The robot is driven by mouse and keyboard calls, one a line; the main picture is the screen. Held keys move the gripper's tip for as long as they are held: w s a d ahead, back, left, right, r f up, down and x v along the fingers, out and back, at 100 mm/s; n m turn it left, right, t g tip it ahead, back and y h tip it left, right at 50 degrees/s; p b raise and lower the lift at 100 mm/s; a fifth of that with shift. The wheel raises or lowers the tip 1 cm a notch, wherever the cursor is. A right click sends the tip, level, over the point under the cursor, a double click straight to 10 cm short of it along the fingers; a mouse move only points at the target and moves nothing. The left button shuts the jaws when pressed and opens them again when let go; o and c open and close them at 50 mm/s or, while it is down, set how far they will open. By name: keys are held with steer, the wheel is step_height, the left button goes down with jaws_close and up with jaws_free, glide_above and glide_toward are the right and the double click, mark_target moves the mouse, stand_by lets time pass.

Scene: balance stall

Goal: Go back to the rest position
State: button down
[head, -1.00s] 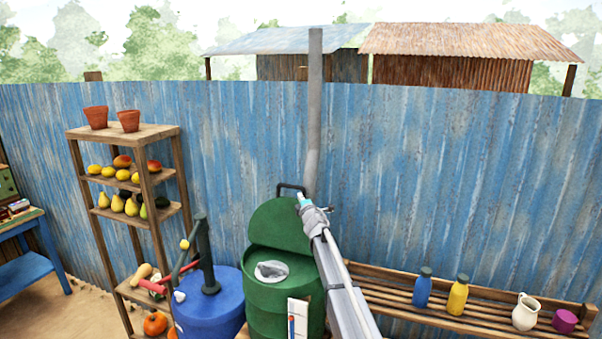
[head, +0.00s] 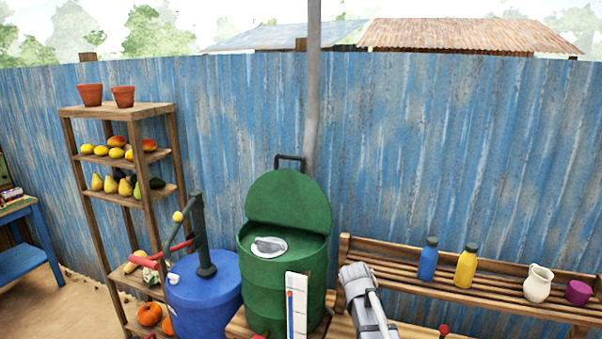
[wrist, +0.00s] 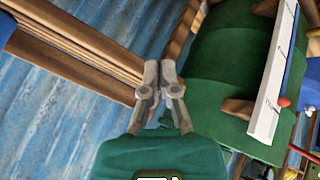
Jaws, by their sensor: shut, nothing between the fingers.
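My gripper (wrist: 160,68) shows in the wrist view with its two grey fingers together and nothing between them. It is apart from the green drum (wrist: 215,65), which fills much of the right of that view. In the head view a grey link of my arm (head: 362,287) stands low, to the right of the green drum (head: 262,292). The gripper itself cannot be made out there.
The drum's round lid (head: 288,203) stands open. A blue barrel with a pump (head: 203,290) is left of it. A slatted bench (head: 400,272) at right holds a blue bottle (head: 428,259), yellow bottle (head: 466,266), white jug (head: 538,283) and purple cup (head: 578,292). A produce shelf (head: 120,111) stands left.

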steer(key=s+f+m+g+y+b, duration=0.1)
steer(key=s+f, duration=0.4)
steer(key=s, duration=0.6)
steer(key=s+a+f+m+g+y+b, duration=0.1)
steer(key=s+f+m+g+b, duration=0.2)
steer(key=s, duration=0.9)
step_height(320, 180, down, 3)
steer(key=g+b, duration=0.1)
steer(key=g, duration=0.2)
steer(key=shift+a+y+b, duration=0.25)
steer(key=shift+y+b, duration=0.1)
steer(key=shift+y, duration=0.05)
